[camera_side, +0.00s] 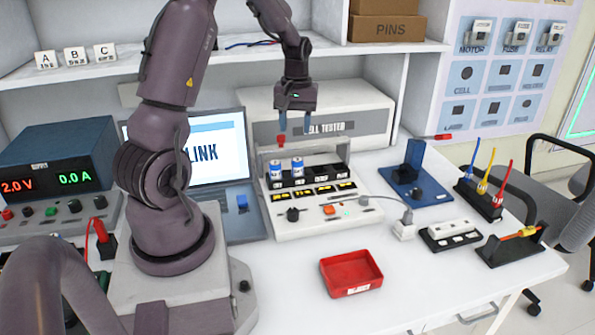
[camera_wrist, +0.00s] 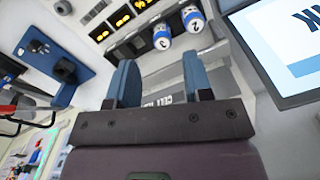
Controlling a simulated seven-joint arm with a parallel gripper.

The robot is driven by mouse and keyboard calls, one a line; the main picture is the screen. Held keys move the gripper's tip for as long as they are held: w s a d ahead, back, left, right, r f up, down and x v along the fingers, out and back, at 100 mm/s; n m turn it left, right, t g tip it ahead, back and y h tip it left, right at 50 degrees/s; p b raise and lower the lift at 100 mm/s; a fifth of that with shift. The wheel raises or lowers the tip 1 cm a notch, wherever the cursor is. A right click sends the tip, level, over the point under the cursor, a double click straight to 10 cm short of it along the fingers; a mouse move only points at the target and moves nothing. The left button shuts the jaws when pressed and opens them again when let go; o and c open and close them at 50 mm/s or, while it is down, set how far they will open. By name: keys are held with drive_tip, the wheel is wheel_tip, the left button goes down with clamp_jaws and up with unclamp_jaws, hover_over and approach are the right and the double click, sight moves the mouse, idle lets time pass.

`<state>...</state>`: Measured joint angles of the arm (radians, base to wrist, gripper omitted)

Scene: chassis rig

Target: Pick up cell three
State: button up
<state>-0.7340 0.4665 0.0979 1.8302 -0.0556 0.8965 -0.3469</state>
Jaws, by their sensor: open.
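Two blue-and-white cells stand in the black slots of the cell tester (camera_side: 345,204). Cell three (camera_side: 297,167) is the right one in the side view; in the wrist view it (camera_wrist: 162,38) shows a 3. The other cell (camera_side: 277,169) stands beside it on the left and shows a 2 in the wrist view (camera_wrist: 192,18). My gripper (camera_side: 295,128) is open and empty, with blue fingers pointing down, above and apart from the cells. In the wrist view, cell three lies beyond the fingertips (camera_wrist: 160,62).
The tester's back panel (camera_side: 365,122) rises behind the slots, close to my gripper. A laptop (camera_side: 215,140) stands left of the tester. A red tray (camera_side: 350,272) lies empty in front. A blue stand (camera_side: 415,180) is on the right. The slots right of cell three look empty.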

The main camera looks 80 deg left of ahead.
sight(297, 159)
drive_tip(key=a+f, duration=0.1)
drive_tip(key=f, duration=0.1)
drive_tip(key=w+a+f+n, duration=0.1)
drive_tip(key=f, duration=0.2)
drive_tip(key=a+f+n, duration=0.1)
drive_tip(key=f, duration=0.1)
drive_tip(key=shift+w+f, duration=0.35)
drive_tip(key=shift+f, duration=0.05)
drive_tip(key=shift+s+a+f, duration=0.1)
drive_tip(key=shift+a+f, duration=0.05)
drive_tip(key=shift+f, duration=1.15)
drive_tip(key=shift+a+f, duration=0.1)
drive_tip(key=shift+f, duration=1.2)
drive_tip(key=c, duration=0.7)
drive_tip(key=shift+r, duration=0.1)
